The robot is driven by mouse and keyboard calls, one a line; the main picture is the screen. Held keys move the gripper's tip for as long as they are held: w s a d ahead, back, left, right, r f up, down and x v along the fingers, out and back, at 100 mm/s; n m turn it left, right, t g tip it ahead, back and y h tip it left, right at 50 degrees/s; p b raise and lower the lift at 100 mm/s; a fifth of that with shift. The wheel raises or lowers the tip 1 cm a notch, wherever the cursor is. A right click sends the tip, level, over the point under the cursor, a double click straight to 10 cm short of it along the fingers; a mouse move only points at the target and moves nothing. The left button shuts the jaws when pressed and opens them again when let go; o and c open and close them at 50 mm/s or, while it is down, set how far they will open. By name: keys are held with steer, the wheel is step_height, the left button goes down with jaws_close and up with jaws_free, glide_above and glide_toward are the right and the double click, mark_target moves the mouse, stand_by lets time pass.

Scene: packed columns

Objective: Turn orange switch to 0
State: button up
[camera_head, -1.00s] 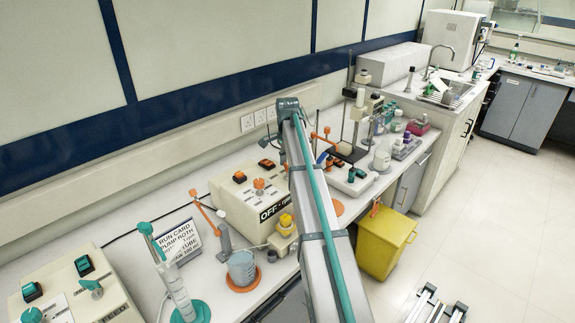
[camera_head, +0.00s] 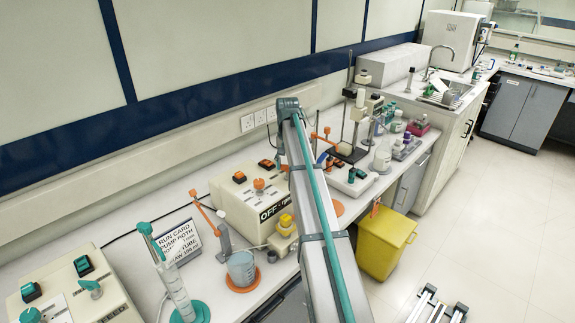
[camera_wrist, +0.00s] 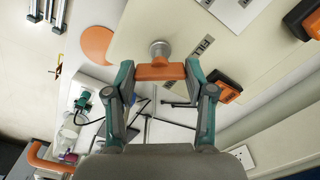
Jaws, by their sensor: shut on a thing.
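In the wrist view, an orange bar-shaped switch handle (camera_wrist: 160,72) on a grey round shaft stands out from a cream panel. My gripper (camera_wrist: 160,76) has its fingertips closed on the two ends of this bar. The bar lies nearly level across the picture. In the head view my arm covers the gripper and the gripped handle. There, a cream box (camera_head: 232,210) marked OFF carries an orange knob (camera_head: 259,184) left of my arm. I cannot tell whether a 0 mark lies by the gripped handle.
Orange rocker switches (camera_wrist: 225,92) sit on the cream panel in the wrist view. An orange disc (camera_wrist: 97,45) lies beside it. In the head view, a beaker (camera_head: 241,268) and a yellow-capped item (camera_head: 286,224) stand before the box. A yellow bin (camera_head: 383,245) stands on the floor.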

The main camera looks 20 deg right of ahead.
steer(key=shift+n, duration=1.1)
steer(key=o, duration=1.2)
steer(key=shift+c, duration=0.2)
steer(key=shift+r, duration=0.1)
step_height(320, 180, up, 12)
